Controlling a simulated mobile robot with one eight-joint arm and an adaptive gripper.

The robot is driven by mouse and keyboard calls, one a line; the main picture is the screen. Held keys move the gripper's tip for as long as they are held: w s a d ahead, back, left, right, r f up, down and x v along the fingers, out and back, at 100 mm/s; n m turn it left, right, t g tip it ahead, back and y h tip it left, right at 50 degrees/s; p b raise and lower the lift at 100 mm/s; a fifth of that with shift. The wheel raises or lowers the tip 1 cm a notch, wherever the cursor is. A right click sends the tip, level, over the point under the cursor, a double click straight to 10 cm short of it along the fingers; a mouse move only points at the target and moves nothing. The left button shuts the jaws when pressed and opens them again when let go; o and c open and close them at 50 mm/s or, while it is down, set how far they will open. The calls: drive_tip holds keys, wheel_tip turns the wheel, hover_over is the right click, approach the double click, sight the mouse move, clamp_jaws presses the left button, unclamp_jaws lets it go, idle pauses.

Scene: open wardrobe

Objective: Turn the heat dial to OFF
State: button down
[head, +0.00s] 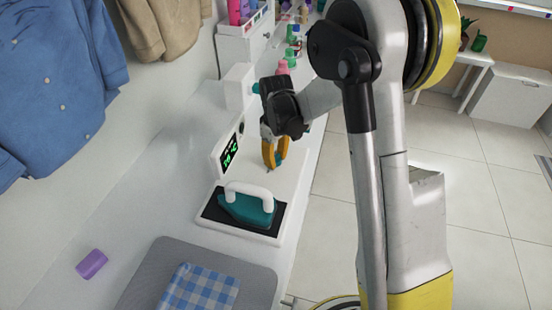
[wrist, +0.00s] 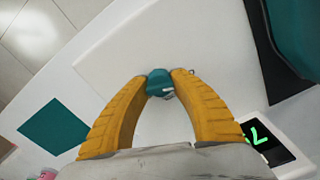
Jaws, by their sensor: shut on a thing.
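The heat dial (wrist: 158,83) is a small teal knob with a grey edge on a white base plate (wrist: 125,45). In the wrist view my gripper (wrist: 160,80) has its two yellow fingertips on either side of the dial, shut on it. In the head view my gripper (head: 271,163) reaches down to the base plate, and the dial cannot be made out there. A black display (head: 230,152) with green characters stands beside the plate; it also shows in the wrist view (wrist: 268,142). The dial's setting and any OFF mark cannot be read.
A teal iron (head: 245,210) with a white handle rests on a black pad in front of the plate. A white box (head: 238,86) stands behind. A grey mat (head: 145,280) holds a blue checked cloth (head: 200,288).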

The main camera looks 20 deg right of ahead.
sight(276, 156)
drive_tip(key=c, duration=1)
unclamp_jaws()
drive_tip(key=shift+c, duration=0.2)
drive_tip(key=shift+r, duration=0.1)
wheel_tip(276, 156, up, 12)
